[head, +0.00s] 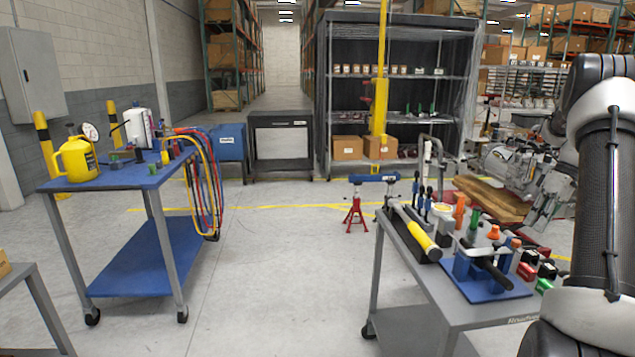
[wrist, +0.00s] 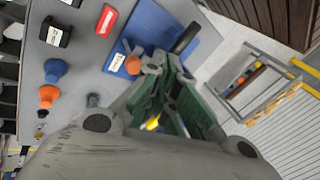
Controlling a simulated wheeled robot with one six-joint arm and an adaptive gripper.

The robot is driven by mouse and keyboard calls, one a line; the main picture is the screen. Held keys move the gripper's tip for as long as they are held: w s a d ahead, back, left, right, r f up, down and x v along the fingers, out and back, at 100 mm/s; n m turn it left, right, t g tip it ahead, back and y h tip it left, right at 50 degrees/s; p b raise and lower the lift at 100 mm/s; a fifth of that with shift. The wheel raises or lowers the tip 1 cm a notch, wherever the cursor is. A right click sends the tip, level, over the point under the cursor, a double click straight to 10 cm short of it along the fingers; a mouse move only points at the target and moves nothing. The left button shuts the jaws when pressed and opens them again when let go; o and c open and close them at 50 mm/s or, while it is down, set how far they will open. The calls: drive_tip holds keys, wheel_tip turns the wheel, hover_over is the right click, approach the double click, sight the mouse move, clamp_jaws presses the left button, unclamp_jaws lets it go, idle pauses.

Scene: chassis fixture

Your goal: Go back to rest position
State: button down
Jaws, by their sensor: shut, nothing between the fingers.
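My gripper (wrist: 166,74) fills the middle of the wrist view, with its fingers close together and nothing between them. It also shows in the head view (head: 540,208) at the right, above the far right part of the grey tool cart (head: 455,308). Its fingertips are hard to make out there. In the wrist view the grey cart top and a blue tool board (wrist: 150,25) lie below it; I cannot tell the exact gap. My arm runs down the right edge of the head view.
The cart holds a yellow-handled tool (head: 418,236), a blue board (head: 490,288) and several coloured tools. A wooden pallet (head: 492,200) is behind it. A red jack stand (head: 355,215) is on the floor. A blue cart (head: 150,255) stands left; floor between the carts is clear.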

drive_tip(key=s+a+r+m+t+h, duration=0.1)
drive_tip(key=s+a+r, duration=0.3)
drive_tip(key=s+a, duration=0.5)
drive_tip(key=s+a+r+m+t+h, duration=0.1)
drive_tip(key=s+a+r+t+h, duration=0.1)
drive_tip(key=s+a+r, duration=0.3)
drive_tip(key=s+a+r+m+t+h, duration=0.1)
drive_tip(key=s+a+r, duration=0.3)
drive_tip(key=s+a, duration=0.9)
drive_tip(key=shift+s+a+r+m+t+h, duration=0.15)
drive_tip(key=shift+a+m+t+h, duration=0.35)
drive_tip(key=shift+a, duration=0.4)
